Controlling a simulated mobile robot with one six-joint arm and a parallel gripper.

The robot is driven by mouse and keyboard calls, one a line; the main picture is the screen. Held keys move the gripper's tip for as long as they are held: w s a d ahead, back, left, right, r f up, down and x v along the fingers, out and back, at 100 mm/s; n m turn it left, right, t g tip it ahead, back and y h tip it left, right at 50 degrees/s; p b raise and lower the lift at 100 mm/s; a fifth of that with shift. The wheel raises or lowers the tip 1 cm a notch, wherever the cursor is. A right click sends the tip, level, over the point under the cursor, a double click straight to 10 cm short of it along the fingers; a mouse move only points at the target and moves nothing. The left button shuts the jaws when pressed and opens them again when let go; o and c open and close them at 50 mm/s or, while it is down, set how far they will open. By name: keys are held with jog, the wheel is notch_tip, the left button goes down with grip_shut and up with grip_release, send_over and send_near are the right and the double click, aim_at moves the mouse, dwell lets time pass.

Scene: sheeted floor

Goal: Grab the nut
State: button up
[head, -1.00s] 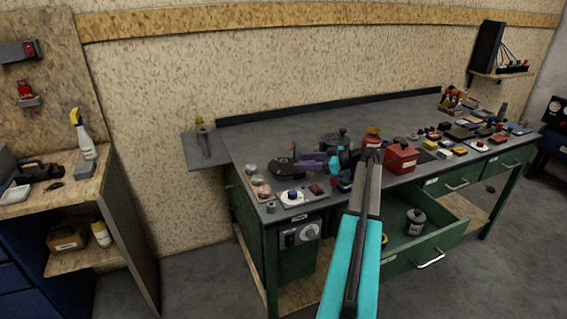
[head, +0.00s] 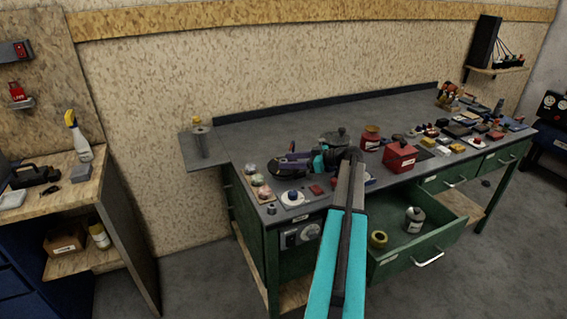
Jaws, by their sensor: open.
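A small grey piece that looks like the nut (head: 271,209) stands at the front left corner of the green workbench's dark top (head: 390,110). It is too small to make out a hole. My gripper (head: 281,164), dark and purple at the end of my teal arm, reaches left over the bench. It is open, behind and slightly right of the grey piece and apart from it. I see nothing held in it. The gripper partly covers a dark round disc on the bench.
A white round dish with a blue knob (head: 293,198) sits right of the grey piece. Several small coloured pieces on a board (head: 262,190) lie behind it. A red box (head: 400,156) and pots stand right. An open drawer (head: 425,242) juts out in front.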

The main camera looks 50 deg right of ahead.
jog(key=c, duration=1.1)
jog(key=shift+r, duration=0.2)
jog(key=shift+c, duration=0.2)
jog(key=shift+r+b, duration=0.45)
jog(key=shift+r, duration=0.25)
jog(key=shift+r+b, duration=0.4)
jog(key=shift+r, duration=0.55)
jog(key=s+d+r+b, duration=0.1)
jog(key=s+d+b, duration=0.2)
jog(key=s, duration=1.2)
jog(key=shift+s+d+r, duration=0.2)
jog(key=shift+s+d, duration=0.05)
jog(key=shift+d, duration=0.4)
